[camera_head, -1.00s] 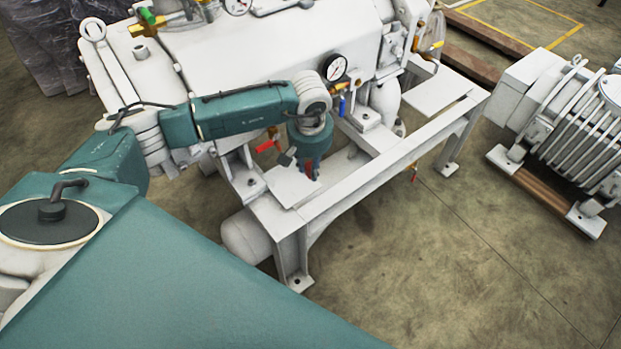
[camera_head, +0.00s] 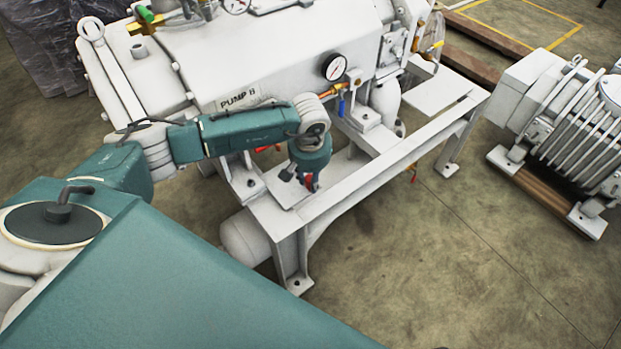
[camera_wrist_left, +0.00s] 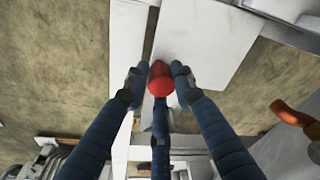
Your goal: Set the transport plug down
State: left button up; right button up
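The transport plug (camera_wrist_left: 161,79) is a small red piece. In the left wrist view it sits between the three dark blue fingers of my left gripper (camera_wrist_left: 159,82), which look closed around it. In the head view my left gripper (camera_head: 308,182) points down over the near left end of the pump's white frame, with red showing between its fingers. A flat white plate (camera_wrist_left: 205,40) lies below the plug, near the plate's edge. The fingers partly hide the plug, and I cannot tell whether it touches the plate. My right gripper is not in view.
The white frame beam (camera_head: 385,170) runs beside the plate, with a narrow gap between them. Another machine (camera_head: 580,125) stands at the right. The floor in front is clear.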

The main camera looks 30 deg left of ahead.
pick_arm(q)
jog(key=o, duration=0.4)
jog(key=r, duration=0.4)
jog(key=s+r+p, duration=0.1)
jog(key=r, duration=0.7)
jog(key=shift+s+d+r+p, duration=0.1)
jog(key=shift+s+d+p, duration=0.2)
jog(key=shift+d+p, duration=0.05)
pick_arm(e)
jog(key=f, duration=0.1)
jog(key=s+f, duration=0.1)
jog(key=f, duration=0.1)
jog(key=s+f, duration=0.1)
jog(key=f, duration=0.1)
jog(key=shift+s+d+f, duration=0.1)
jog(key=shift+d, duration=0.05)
